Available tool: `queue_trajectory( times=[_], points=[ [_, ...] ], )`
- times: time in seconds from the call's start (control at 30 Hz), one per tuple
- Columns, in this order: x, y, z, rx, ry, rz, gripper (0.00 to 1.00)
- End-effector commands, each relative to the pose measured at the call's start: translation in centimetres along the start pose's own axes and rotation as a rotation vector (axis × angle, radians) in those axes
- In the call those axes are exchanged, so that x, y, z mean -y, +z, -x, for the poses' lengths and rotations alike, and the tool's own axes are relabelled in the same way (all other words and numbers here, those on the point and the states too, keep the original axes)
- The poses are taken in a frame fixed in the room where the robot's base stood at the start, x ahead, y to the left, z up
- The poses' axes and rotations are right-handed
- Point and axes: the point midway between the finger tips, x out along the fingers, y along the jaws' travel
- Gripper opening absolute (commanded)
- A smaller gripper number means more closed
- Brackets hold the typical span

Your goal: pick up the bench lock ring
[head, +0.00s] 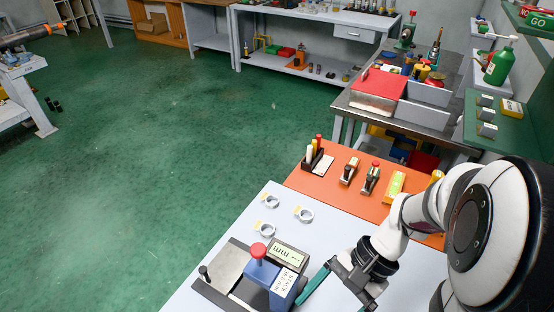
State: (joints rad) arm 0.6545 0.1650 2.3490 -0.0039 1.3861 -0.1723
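I cannot tell which one is the bench lock ring.
A blue block with a red knob (258,250) stands on a dark plate in front of the rings. The orange mat (330,184) behind holds markers and stamps. The bench around the rings is clear.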

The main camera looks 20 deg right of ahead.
Motion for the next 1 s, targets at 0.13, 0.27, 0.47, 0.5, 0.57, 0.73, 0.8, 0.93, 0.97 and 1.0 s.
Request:
queue_trajectory(
  times=[0.13, 0.27, 0.47, 0.5, 0.57, 0.73, 0.8, 0.93, 0.97, 1.0],
  points=[
    [-3.6, -7.6, -2.4, 0.262, -0.295, -0.365, 0.88],
    [-6.5, -11.3, -5.2, 0.407, -0.534, -0.563, 0.88],
    [-7.7, -12.8, -7.5, 0.479, -0.678, -0.663, 0.88],
    [-7.3, -12.7, -7.9, 0.480, -0.679, -0.663, 0.88],
    [-6.7, -12.5, -8.6, 0.481, -0.677, -0.661, 0.88],
    [-4.3, -11.4, -10.8, 0.483, -0.673, -0.663, 0.88],
    [-3.5, -11.1, -11.6, 0.482, -0.673, -0.662, 0.88],
    [-2.8, -11.0, -12.4, 0.478, -0.673, -0.663, 0.88],
    [-2.7, -11.0, -12.4, 0.477, -0.673, -0.663, 0.88],
    [-2.8, -11.0, -12.4, 0.477, -0.673, -0.663, 0.88]
  ],
)
